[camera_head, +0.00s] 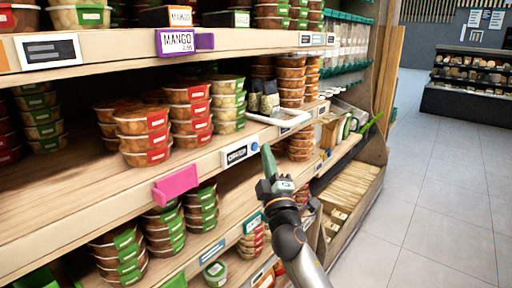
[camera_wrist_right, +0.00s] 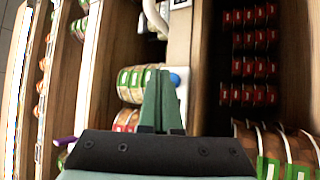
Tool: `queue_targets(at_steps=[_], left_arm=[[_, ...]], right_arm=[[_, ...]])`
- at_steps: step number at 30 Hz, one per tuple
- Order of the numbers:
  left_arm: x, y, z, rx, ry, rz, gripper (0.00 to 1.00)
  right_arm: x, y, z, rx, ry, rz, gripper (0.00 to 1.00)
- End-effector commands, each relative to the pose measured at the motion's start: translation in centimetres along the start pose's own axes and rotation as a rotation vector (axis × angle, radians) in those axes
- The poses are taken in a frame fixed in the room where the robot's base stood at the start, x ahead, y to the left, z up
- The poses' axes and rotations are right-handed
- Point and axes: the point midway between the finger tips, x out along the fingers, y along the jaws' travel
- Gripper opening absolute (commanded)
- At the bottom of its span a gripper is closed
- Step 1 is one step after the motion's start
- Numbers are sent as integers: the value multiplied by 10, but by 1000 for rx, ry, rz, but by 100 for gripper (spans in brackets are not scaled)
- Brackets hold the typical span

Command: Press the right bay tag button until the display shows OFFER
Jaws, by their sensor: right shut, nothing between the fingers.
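The bay tag (camera_head: 240,152) is a white label with a dark-framed display on the middle shelf edge; its small text is too blurred to read surely. Its round blue button (camera_head: 254,147) is at the tag's right end. The button also shows in the right wrist view (camera_wrist_right: 175,79), just right of the fingertips. My right gripper (camera_head: 267,150) has green fingers, shut and empty, with the tips beside the button on its right. I cannot tell whether they touch it. The fingers also show in the wrist view (camera_wrist_right: 155,74). My left gripper is not in view.
A pink tag (camera_head: 176,184) sticks out from the same shelf edge to the left. A purple MANGO tag (camera_head: 178,41) is on the shelf above. Stacked tubs (camera_head: 143,135) fill the shelves. A white tray (camera_head: 281,118) juts out behind the gripper. The floor (camera_head: 440,190) at right is clear.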

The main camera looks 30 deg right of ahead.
Motion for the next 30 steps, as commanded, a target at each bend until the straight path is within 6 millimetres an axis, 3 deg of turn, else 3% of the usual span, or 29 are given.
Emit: queue_targets(at_steps=[18,30], left_arm=[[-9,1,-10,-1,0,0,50],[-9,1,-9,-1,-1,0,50]], right_arm=[[-34,25,24,-1,0,0,0],[-35,26,25,0,0,1,0]])
